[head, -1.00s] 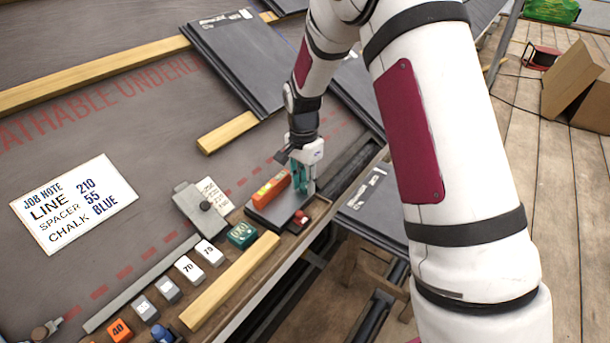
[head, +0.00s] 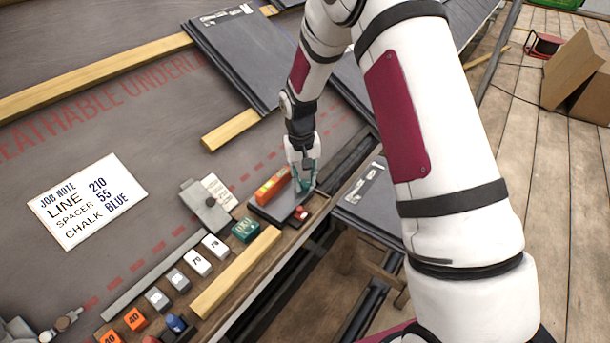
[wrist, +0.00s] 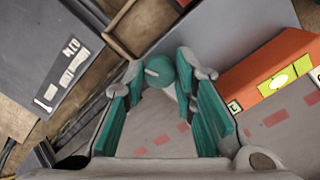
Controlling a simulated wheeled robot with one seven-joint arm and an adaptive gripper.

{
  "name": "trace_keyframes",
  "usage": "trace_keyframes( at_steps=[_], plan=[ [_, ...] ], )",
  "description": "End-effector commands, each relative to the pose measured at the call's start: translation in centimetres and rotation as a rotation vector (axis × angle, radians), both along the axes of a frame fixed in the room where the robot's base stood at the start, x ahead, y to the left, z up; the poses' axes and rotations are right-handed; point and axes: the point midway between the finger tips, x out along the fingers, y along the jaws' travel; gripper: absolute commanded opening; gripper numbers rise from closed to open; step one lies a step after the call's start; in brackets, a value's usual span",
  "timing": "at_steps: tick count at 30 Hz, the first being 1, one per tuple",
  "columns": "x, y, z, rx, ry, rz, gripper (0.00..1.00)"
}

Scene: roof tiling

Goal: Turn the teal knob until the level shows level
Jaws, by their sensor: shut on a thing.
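The teal knob (wrist: 160,69) sits between my fingertips in the wrist view, with a pale mark across its top. My gripper (wrist: 164,78), with teal finger pads, is shut on it. In the head view my gripper (head: 304,186) reaches down to the right end of a dark plate (head: 266,212) and hides most of the knob. The orange level (head: 272,185) lies on that plate, left of my gripper.
A small red part (head: 301,213) sits by the plate's front edge. A teal block (head: 244,230), several numbered blocks and a wood strip (head: 236,274) lie to the lower left. A grey tool (head: 205,206) and a job note (head: 87,201) lie further left.

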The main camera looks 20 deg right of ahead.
Motion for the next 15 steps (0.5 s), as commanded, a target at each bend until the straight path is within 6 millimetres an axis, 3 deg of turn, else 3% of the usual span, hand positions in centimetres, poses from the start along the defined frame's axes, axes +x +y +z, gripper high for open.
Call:
trace_keyframes(
  at_steps=[1, 15],
  plan=[
    [0.21, 0.16, 0.65, 0.001, -0.004, 0.045, 0.0],
    [0.13, 0.23, 0.48, -0.01, 0.011, 0.49, 0.0]
  ],
)
